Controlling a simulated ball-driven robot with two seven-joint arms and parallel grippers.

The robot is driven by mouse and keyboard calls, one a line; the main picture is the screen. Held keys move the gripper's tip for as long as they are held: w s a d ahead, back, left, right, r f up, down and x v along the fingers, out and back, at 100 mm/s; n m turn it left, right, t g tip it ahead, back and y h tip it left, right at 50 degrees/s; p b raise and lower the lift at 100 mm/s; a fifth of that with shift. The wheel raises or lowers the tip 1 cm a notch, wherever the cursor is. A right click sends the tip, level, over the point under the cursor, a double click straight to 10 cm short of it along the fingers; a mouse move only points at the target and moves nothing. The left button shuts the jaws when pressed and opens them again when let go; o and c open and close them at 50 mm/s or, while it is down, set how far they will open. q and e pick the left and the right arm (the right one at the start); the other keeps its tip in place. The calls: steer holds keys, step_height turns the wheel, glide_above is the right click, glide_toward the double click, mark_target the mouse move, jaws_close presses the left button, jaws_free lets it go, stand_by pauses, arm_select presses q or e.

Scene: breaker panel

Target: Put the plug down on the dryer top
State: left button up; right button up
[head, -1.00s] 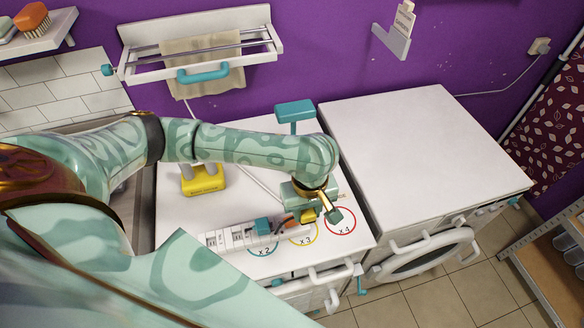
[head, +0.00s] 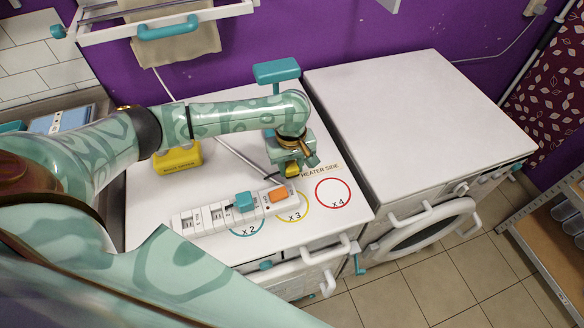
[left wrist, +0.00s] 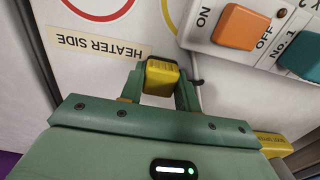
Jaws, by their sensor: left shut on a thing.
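My left gripper (head: 293,170) is shut on a yellow plug (head: 292,170), which shows between the two green fingers in the left wrist view (left wrist: 162,76). The gripper is over the left white machine top (head: 160,215), just behind the power strip (head: 205,218) and beside the HEATER SIDE label (head: 320,171). I cannot tell whether the plug touches the surface. A second white machine top (head: 420,110) at the right is bare. My right gripper is not in view.
A yellow block (head: 178,160) sits behind the strip. A teal-topped post (head: 277,72) stands behind my left wrist. Coloured rings, including a red ring (head: 333,193), mark the front right of the left top. A towel rack (head: 165,22) is on the wall.

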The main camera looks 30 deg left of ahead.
mark_target(291, 166)
arm_select(q)
steer(key=shift+r, duration=0.1)
steer(key=o, duration=1.2)
steer(key=shift+c, duration=0.2)
steer(key=shift+r, duration=0.25)
step_height(291, 166, up, 12)
steer(key=p, duration=0.6)
steer(key=shift+f, duration=0.2)
